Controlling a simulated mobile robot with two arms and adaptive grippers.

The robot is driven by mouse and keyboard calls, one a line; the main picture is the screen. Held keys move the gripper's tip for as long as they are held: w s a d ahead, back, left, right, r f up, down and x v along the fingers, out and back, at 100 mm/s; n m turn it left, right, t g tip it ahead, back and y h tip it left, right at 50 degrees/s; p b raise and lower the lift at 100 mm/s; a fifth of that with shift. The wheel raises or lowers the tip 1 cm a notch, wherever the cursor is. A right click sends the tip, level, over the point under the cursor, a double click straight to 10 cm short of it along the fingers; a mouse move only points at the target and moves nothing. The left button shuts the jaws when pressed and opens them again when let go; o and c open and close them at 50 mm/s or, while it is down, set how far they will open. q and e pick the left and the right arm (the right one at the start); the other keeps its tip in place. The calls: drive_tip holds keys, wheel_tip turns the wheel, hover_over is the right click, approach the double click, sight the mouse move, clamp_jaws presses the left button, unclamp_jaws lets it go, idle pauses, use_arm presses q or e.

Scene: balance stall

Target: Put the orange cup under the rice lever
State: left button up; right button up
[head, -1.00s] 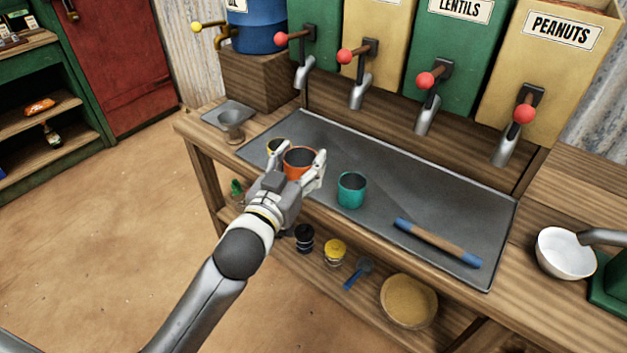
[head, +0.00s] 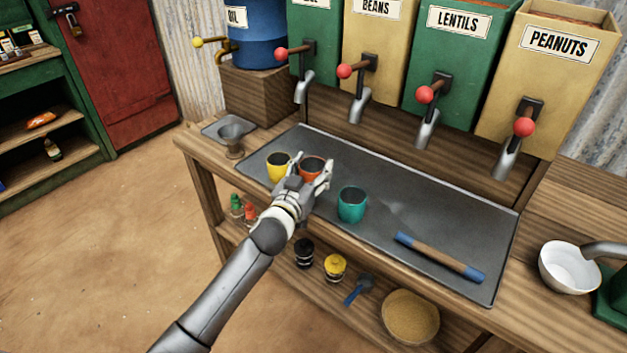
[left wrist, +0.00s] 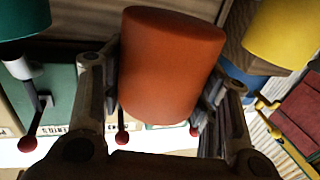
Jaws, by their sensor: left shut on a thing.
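The orange cup (head: 313,166) is held upright over the left part of the grey metal tray top. My left gripper (head: 307,180) is shut on it, with a finger on each side; the left wrist view shows the orange cup (left wrist: 170,65) between both fingers. Whether its base touches the tray is hidden. The rice lever (head: 292,51), with a red ball knob, is on the leftmost green bin, whose label is cut off at the top of the picture. Its spout (head: 304,88) hangs behind and above the cup. My right gripper is not in view.
A yellow cup (head: 278,168) stands just left of the orange cup, and a teal cup (head: 352,205) to the right. A blue-ended wooden stick (head: 440,258) lies farther right on the tray (head: 400,205). The tray is clear beneath the spouts. A metal funnel (head: 232,137) stands at left.

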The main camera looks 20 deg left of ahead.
sight(313, 178)
use_arm(q)
drive_tip(key=shift+w+f, duration=0.35)
drive_tip(key=shift+f, duration=0.05)
drive_tip(key=f, duration=0.3)
drive_tip(key=shift+w+a+f, duration=0.1)
drive_tip(key=shift+w, duration=0.3)
drive_tip(key=shift+s+f, duration=0.1)
drive_tip(key=shift+f, duration=0.25)
drive_tip(key=o, duration=1)
drive_tip(key=shift+b, duration=0.4)
drive_tip(key=s+a, duration=0.1)
drive_tip(key=s, duration=0.9)
drive_tip(key=shift+s+f, duration=0.2)
drive_tip(key=shift+s, duration=0.15)
